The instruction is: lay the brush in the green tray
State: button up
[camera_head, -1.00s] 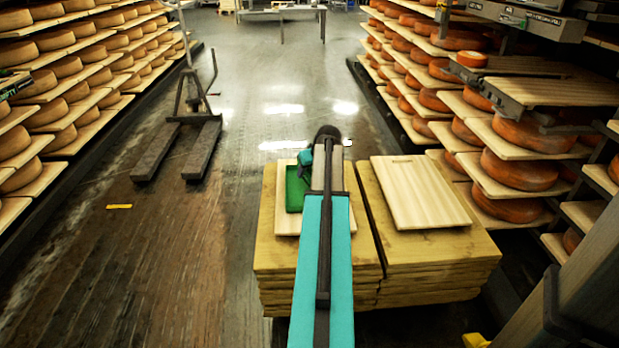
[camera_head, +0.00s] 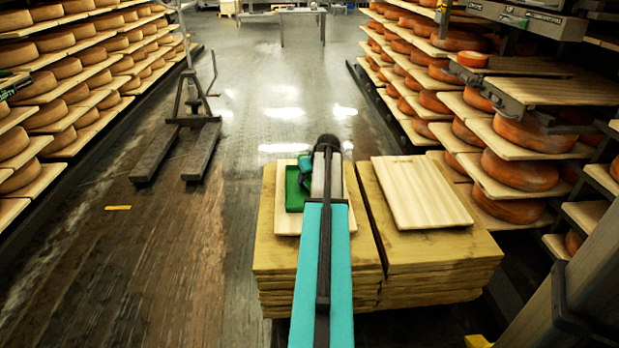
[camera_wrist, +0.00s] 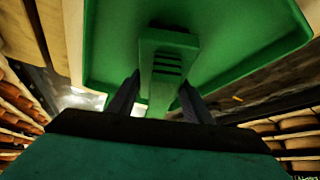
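The green tray (camera_head: 292,196) lies on a pale board on the left wooden stack, partly covered by my arm in the head view. In the wrist view the tray (camera_wrist: 235,45) fills the upper part. A green slotted piece, which looks like the brush (camera_wrist: 166,68), stands out in front of the tray there. The two dark fingers of my gripper (camera_wrist: 158,95) are shut on its sides. The brush's far end is in shadow, and I cannot tell whether it touches the tray.
A second wooden stack (camera_head: 440,255) with a bare pale board (camera_head: 420,193) stands right of the tray's stack. Cheese shelves line both sides. A lifting cart (camera_head: 190,135) stands at left on the open floor.

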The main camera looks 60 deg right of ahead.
jog(key=o, duration=0.4)
jog(key=shift+r, duration=0.1)
jog(key=p+v, duration=0.3)
jog(key=v, duration=0.9)
dwell(0.6)
